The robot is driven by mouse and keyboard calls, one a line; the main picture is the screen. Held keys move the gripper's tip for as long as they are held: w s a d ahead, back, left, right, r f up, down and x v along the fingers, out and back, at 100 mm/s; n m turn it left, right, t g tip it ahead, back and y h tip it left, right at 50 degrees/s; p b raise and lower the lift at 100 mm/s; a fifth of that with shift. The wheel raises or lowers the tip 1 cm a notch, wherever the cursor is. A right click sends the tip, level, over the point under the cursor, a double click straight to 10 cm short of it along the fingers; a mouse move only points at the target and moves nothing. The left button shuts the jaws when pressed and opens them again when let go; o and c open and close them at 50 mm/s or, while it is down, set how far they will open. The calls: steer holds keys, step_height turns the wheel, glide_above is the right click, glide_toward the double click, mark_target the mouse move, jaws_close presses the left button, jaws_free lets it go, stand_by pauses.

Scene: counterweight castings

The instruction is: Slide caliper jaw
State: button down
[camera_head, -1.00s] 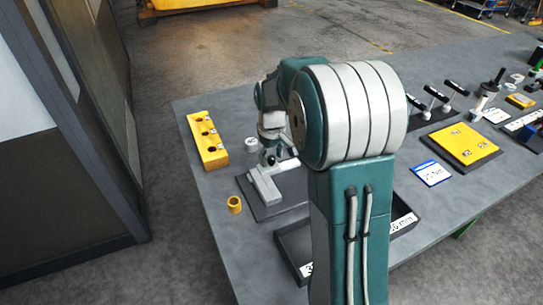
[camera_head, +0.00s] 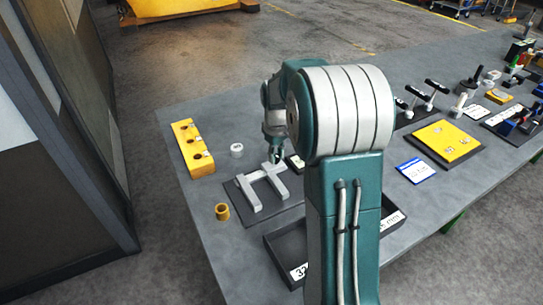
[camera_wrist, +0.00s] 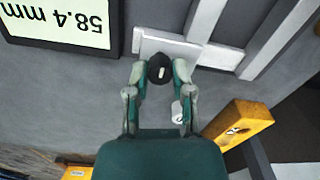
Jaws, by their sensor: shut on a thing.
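The caliper (camera_head: 249,192) is a light grey frame with two parallel jaws, lying on a dark mat (camera_head: 268,211). A clear gap separates the jaws. In the wrist view, its pale bar (camera_wrist: 218,57) and jaws (camera_wrist: 270,42) show at the top. My gripper (camera_head: 275,158) is down at the back of the caliper. In the wrist view, my gripper (camera_wrist: 162,72) is shut on a black knob (camera_wrist: 159,67) at the pale bar. A display (camera_wrist: 60,22) beside it reads 58.4 mm. In the head view my arm partly hides the right end.
A dark tray (camera_head: 285,240) with number labels lies in front, partly behind my arm. Several other stations fill the right side.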

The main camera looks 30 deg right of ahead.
steer(key=shift+c, duration=2.4)
jaws_free()
steer(key=shift+a+f, duration=0.1)
steer(key=shift+f, duration=0.05)
step_height(320, 180, up, 12)
steer(key=shift+w, duration=0.1)
